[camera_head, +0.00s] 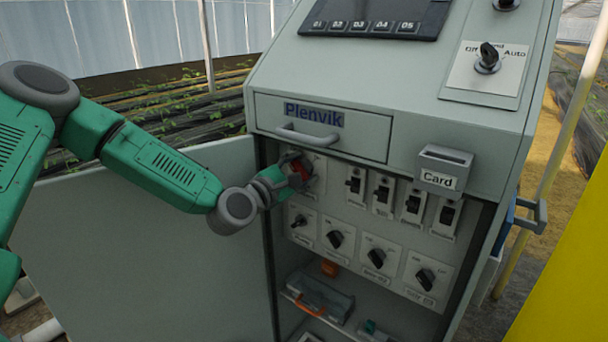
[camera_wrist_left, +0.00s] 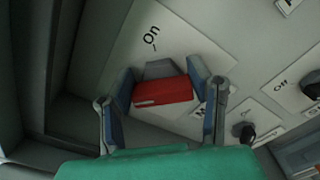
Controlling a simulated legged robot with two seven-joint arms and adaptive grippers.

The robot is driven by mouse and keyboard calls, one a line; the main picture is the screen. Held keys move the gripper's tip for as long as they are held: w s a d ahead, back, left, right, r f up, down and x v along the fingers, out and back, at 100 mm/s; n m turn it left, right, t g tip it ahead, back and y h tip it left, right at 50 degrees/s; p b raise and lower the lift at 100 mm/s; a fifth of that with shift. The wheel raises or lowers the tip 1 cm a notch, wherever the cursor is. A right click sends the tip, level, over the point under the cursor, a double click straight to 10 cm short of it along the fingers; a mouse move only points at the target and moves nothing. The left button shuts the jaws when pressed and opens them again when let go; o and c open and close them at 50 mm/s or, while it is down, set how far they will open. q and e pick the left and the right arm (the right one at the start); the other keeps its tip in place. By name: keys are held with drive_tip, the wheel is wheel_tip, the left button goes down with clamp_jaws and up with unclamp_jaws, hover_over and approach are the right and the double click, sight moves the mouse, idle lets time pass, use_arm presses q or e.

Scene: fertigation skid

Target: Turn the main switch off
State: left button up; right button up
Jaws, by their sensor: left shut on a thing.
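The main switch is a red handle on a pale plate at the upper left of the cabinet's inner panel. The red handle (camera_head: 301,170) is partly hidden by my left gripper (camera_head: 293,174) in the head view. In the left wrist view the red handle (camera_wrist_left: 162,93) lies between the two fingers of my left gripper (camera_wrist_left: 165,95), which is shut on it. The plate (camera_wrist_left: 190,45) carries the word "On" above the handle; other lettering beside it is partly hidden by a finger. My right gripper is not in view.
The cabinet door (camera_head: 150,240) stands open at the left. Several breakers (camera_head: 383,193) and black rotary knobs (camera_head: 377,258) sit right of and below the switch. A drawer handle (camera_head: 308,135) juts out just above. A card holder (camera_head: 444,168) is at the right.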

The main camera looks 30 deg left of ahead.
use_arm(q)
drive_tip(key=shift+s+a+f, duration=0.1)
drive_tip(key=shift+a+f, duration=0.1)
drive_tip(key=shift+f, duration=0.3)
drive_tip(key=o, duration=1.2)
drive_tip(key=shift+c, duration=0.2)
drive_tip(key=shift+a+r, duration=0.1)
drive_tip(key=shift+a, duration=0.1)
drive_tip(key=s, duration=0.5)
drive_tip(key=s+a, duration=0.1)
drive_tip(key=s, duration=0.1)
drive_tip(key=shift+s, duration=0.2)
drive_tip(key=shift+d, duration=0.25)
